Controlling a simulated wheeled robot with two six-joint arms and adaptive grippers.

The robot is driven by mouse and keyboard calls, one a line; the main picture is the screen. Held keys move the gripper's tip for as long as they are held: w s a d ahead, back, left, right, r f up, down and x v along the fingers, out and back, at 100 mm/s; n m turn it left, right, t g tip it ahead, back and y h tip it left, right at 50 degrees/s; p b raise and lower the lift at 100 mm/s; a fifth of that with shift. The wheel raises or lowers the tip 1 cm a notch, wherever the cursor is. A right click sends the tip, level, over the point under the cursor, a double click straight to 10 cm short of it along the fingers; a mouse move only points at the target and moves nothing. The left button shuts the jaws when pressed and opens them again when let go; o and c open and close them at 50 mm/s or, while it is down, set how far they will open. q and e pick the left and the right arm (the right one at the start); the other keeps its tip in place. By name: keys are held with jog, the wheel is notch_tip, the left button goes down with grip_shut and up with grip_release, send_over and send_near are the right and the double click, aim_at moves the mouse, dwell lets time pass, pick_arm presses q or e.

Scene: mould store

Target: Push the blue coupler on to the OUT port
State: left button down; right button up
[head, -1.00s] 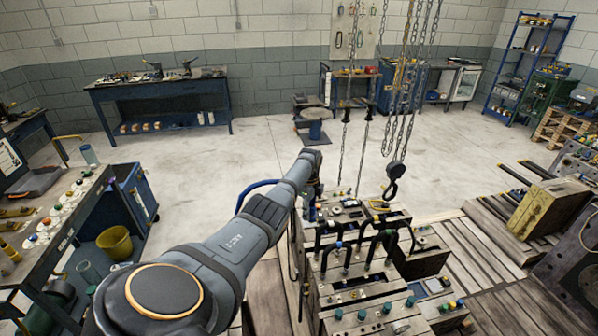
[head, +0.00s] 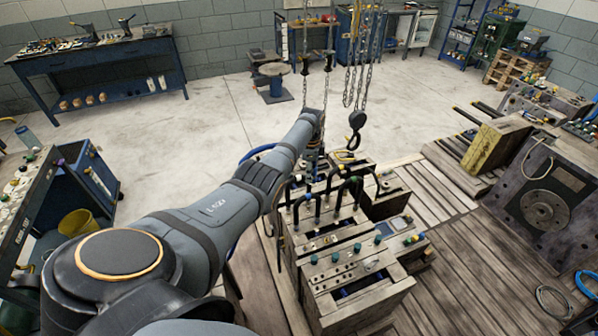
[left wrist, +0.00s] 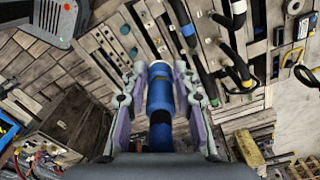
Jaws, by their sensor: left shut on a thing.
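In the left wrist view my left gripper (left wrist: 160,92) is shut on the blue coupler (left wrist: 160,88), which sits between its two fingers. In the head view my left arm reaches to the mould block (head: 345,275), and the gripper (head: 312,150) is small and mostly hidden behind the arm's end. The coupler is not clear in the head view. I cannot make out the OUT port, nor tell whether the coupler touches it. My right gripper is not in view.
Several dark bent hoses (head: 350,192) stand on the mould block close to my left gripper. A chain hook (head: 356,125) hangs just behind it. A yellow block (head: 490,150) and a large grey mould plate (head: 545,195) stand to the right.

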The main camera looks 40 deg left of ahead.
pick_arm(q)
jog(key=w+d+n+b, duration=0.2)
jog(key=w+d+b, duration=0.2)
jog(key=d+b, duration=0.3)
jog(key=f+b, duration=0.9)
jog(key=f, duration=0.1)
jog(key=f+b, duration=0.8)
jog(key=f, duration=0.3)
jog(key=d+f+b, duration=0.1)
jog(key=f+b, duration=0.8)
jog(key=f, duration=0.1)
jog(key=shift+s+d+f+b, duration=0.1)
jog(key=shift+s+f+b, duration=0.05)
jog(key=shift+f+b, duration=0.15)
notch_tip(320, 180, down, 3)
jog(key=b, duration=0.2)
jog(key=shift+r+b, duration=0.2)
jog(key=shift+b, duration=0.2)
jog(key=shift+f+b, duration=0.3)
jog(key=shift+f, duration=0.05)
jog(key=shift+s+a+p, duration=0.25)
jog(key=shift+a+p, duration=0.05)
jog(key=shift+p, duration=0.45)
jog(key=shift+f+b, duration=0.35)
jog(key=shift+f+b, duration=0.6)
